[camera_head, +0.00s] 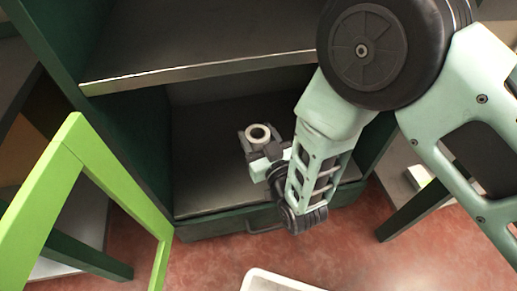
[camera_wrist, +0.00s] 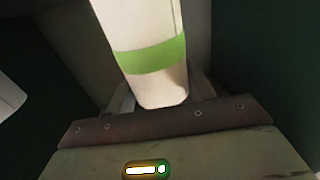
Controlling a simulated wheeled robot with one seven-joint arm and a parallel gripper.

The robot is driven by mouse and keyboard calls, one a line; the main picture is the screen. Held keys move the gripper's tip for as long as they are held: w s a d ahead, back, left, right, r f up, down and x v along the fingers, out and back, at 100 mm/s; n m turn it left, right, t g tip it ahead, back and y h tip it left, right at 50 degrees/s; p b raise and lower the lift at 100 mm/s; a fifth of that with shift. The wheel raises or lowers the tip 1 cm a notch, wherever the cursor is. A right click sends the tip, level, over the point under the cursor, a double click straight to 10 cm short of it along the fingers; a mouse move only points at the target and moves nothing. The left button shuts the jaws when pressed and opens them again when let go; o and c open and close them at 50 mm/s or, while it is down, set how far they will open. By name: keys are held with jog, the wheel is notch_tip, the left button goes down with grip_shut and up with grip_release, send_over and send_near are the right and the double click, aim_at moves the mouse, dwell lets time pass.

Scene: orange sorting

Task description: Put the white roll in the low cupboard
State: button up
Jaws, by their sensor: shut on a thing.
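The white roll (camera_head: 258,132) shows its round end with a dark hole in the head view, inside the low cupboard (camera_head: 208,196). In the wrist view the roll (camera_wrist: 148,57) is white with a green band and stretches away from between my jaws. My gripper (camera_head: 257,142) is shut on the roll. It is inside the lower compartment, above its floor; I cannot tell whether the roll touches the floor. The jaws hide part of the roll in both views.
A shelf board (camera_head: 200,72) lies above the compartment. The green cupboard side wall (camera_head: 130,125) is at left. A light green frame (camera_head: 85,150) stands in front at left. A white tray (camera_head: 280,281) is on the red floor. The compartment's left floor is clear.

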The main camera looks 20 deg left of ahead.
notch_tip(320, 180, down, 4)
jog(key=shift+f+b, duration=0.2)
jog(key=shift+b, duration=0.95)
jog(key=o, duration=1.1)
jog(key=shift+p+v, duration=2.75)
jog(key=shift+v, duration=3.25)
jog(key=shift+r, duration=0.1)
